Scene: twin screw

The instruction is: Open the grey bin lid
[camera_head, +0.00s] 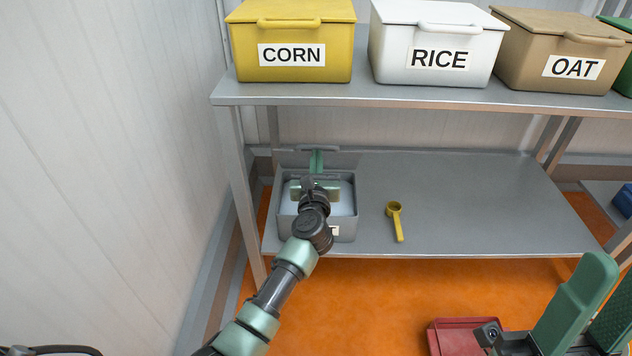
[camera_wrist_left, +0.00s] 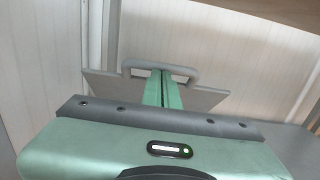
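The grey bin (camera_head: 345,223) stands on the lower shelf at its left end. Its lid (camera_head: 346,160) is raised and stands tilted up at the back, with its handle (camera_head: 317,148) at the top; white contents show inside. The lid also shows in the left wrist view (camera_wrist_left: 110,88). My left gripper (camera_head: 316,161) reaches over the bin, its green fingers close together against the lid's inner face, just below the handle. I see no handle between them. My right gripper (camera_head: 598,290) is at the bottom right, its fingers apart and empty, far from the bin.
A yellow scoop (camera_head: 396,221) lies on the lower shelf (camera_head: 470,200), right of the bin. The upper shelf (camera_head: 440,95) carries the CORN (camera_head: 290,55), RICE (camera_head: 438,58) and OAT (camera_head: 560,62) bins. A wall (camera_head: 110,130) is close on the left. A red container (camera_head: 453,337) is below.

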